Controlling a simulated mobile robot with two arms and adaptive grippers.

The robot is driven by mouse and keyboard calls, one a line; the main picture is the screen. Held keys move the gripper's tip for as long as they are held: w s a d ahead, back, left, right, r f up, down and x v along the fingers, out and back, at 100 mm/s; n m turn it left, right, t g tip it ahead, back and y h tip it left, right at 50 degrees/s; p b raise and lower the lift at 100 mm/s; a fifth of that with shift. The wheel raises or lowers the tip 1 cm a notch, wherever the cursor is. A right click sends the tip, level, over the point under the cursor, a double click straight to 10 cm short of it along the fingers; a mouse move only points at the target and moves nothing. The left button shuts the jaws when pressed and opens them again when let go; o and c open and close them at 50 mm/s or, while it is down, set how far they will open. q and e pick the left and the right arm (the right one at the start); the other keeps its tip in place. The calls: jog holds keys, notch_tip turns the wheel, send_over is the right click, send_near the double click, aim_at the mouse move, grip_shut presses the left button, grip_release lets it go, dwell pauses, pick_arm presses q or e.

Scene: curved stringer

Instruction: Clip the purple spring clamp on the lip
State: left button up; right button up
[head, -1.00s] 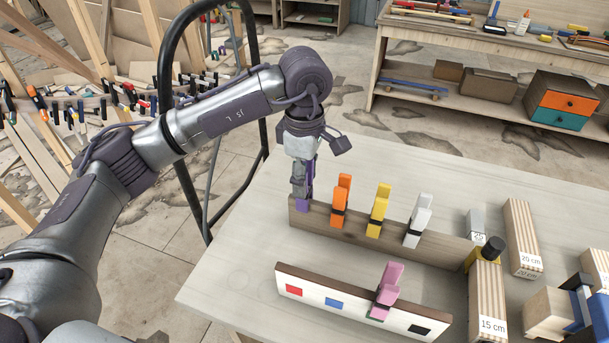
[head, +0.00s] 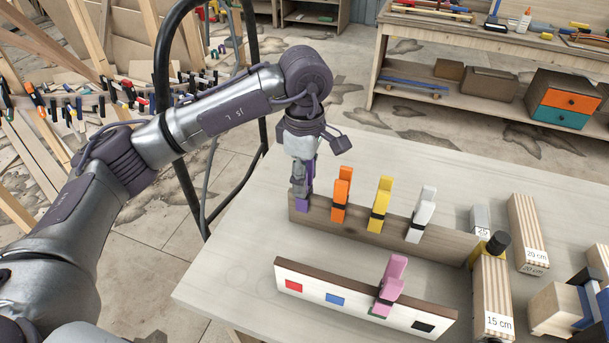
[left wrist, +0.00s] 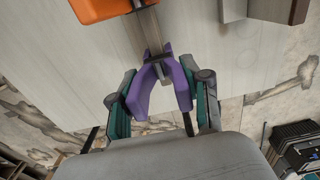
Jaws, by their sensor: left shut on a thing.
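The purple spring clamp (head: 302,205) is at the left end of the upright wooden rail (head: 352,222). My left gripper (head: 301,187) is above it and shut on its handles. In the left wrist view the purple clamp (left wrist: 143,92) shows its two spread handles between the fingers of my left gripper (left wrist: 161,98), with its nose at the end of the rail. Whether the rail still grips it is unclear. The lip, a white-faced strip (head: 352,303) with coloured squares, stands nearer the front, with a pink clamp (head: 391,283) on it. My right gripper is out of view.
Orange (head: 341,195), yellow (head: 379,206) and white (head: 420,216) clamps stand along the rail. A 15 cm wood block (head: 493,296) and other blocks are at the right. The table between rail and lip is clear. A black hoop (head: 182,185) stands left of the table.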

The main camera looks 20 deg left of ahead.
pick_arm(q)
jog(key=o, duration=1.5)
jog(key=shift+c, duration=0.2)
jog(key=shift+r, duration=0.1)
notch_tip(320, 180, up, 12)
